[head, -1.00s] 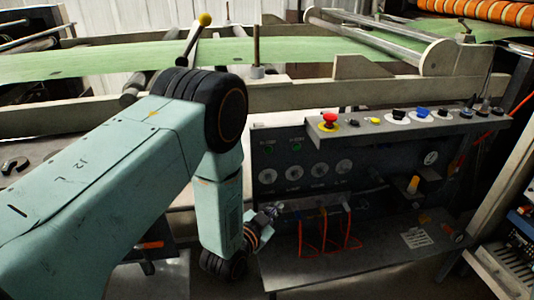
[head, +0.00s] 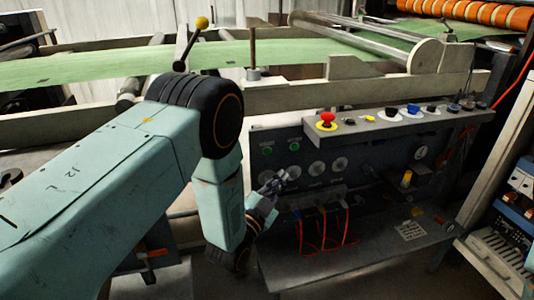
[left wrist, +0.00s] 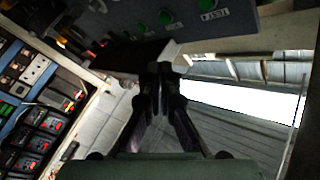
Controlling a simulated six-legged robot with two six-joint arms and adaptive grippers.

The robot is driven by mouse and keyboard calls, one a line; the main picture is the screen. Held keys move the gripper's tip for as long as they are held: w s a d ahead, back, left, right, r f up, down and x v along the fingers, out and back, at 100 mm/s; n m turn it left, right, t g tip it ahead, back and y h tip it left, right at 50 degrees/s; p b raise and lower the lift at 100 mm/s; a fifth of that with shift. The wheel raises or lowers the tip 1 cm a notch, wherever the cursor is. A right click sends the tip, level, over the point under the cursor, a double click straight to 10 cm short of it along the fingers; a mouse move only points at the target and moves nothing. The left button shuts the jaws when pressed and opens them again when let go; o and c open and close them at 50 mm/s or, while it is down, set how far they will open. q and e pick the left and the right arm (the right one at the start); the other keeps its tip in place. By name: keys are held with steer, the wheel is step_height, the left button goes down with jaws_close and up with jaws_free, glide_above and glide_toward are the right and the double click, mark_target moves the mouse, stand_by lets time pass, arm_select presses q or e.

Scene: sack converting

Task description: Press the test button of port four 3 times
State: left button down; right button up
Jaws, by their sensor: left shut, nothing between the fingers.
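The dark control panel (head: 375,170) carries round pale dials and green buttons (head: 294,146). In the left wrist view several green buttons (left wrist: 166,17) run along the panel at the top, with an upside-down label (left wrist: 214,15) that seems to read TEST and a figure I cannot make out. Which button belongs to port four I cannot tell. My left gripper (head: 276,183) is in front of the panel's left part, below the green buttons. In the left wrist view its fingers (left wrist: 160,70) are shut and empty, apart from the buttons. My right gripper is not in view.
A ledge above the panel holds a red mushroom button (head: 327,117) and several knobs. Red cables (head: 322,225) hang below the dials onto a lower shelf (head: 340,265). A blue cabinet with sockets (head: 518,200) stands at the right. Green sheet (head: 90,65) runs across behind.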

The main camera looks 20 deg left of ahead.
mark_target(267, 152)
arm_select(q)
steer(key=w+a+b, duration=0.4)
steer(key=w+a, duration=0.1)
steer(key=w, duration=0.2)
stand_by(0.5)
steer(key=shift+w, duration=0.2)
stand_by(1.2)
steer(key=shift+w+a, duration=0.2)
steer(key=shift+w, duration=0.05)
steer(key=shift+w+a, duration=0.1)
stand_by(0.5)
